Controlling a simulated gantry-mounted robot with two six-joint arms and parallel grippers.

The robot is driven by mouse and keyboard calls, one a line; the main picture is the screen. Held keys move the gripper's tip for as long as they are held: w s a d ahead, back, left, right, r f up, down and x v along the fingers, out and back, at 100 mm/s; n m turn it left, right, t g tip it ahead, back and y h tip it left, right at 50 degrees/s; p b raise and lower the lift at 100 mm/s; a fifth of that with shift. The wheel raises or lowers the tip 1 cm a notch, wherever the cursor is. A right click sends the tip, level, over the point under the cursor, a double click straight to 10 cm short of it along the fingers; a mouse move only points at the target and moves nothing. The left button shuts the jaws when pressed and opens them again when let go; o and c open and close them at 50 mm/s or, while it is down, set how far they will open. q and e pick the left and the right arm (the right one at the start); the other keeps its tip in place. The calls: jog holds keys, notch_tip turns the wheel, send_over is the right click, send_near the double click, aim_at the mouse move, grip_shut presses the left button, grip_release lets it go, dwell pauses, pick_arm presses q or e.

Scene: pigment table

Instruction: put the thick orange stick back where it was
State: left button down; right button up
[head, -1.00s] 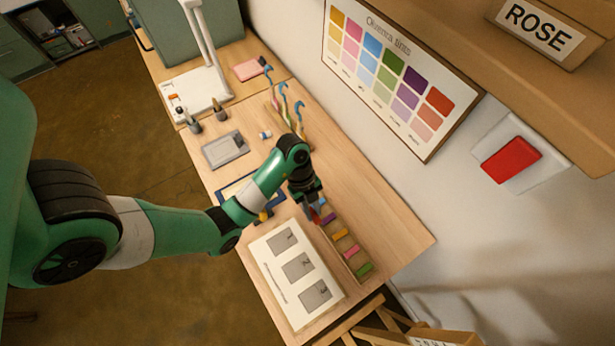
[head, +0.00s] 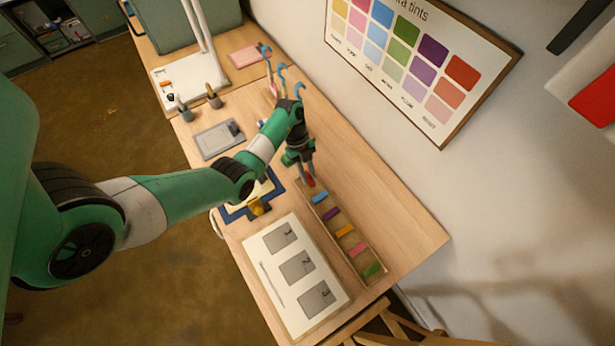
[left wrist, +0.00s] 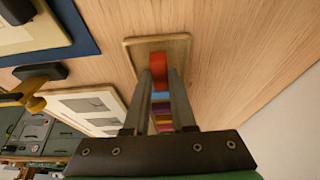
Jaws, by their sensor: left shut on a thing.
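My left gripper (head: 308,173) points down at the far end of the narrow wooden tray (head: 347,262). It is shut on a thick red-orange stick (head: 311,182), which also shows between the fingers in the left wrist view (left wrist: 158,66). The stick is over or in the tray's far end, beyond the blue stick (head: 319,198); I cannot tell whether it touches the bottom. Along the tray lie a purple stick (head: 331,214), an amber stick (head: 344,230), a pink stick (head: 357,250) and a green stick (head: 371,269). My right gripper is not in view.
A white board with grey squares (head: 262,255) lies left of the tray. A blue-edged frame (head: 234,212) with a yellow-handled tool (head: 257,207) is near my left arm. Table right of the tray is clear.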

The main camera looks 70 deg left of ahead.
pick_arm(q)
jog(key=shift+f, duration=0.75)
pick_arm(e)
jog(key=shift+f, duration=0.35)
pick_arm(q)
jog(key=shift+f, duration=0.1)
jog(key=c, duration=0.7)
grip_release()
jog(key=shift+c, duration=0.2)
jog(key=p+v, duration=0.4)
jog(key=v, duration=0.8)
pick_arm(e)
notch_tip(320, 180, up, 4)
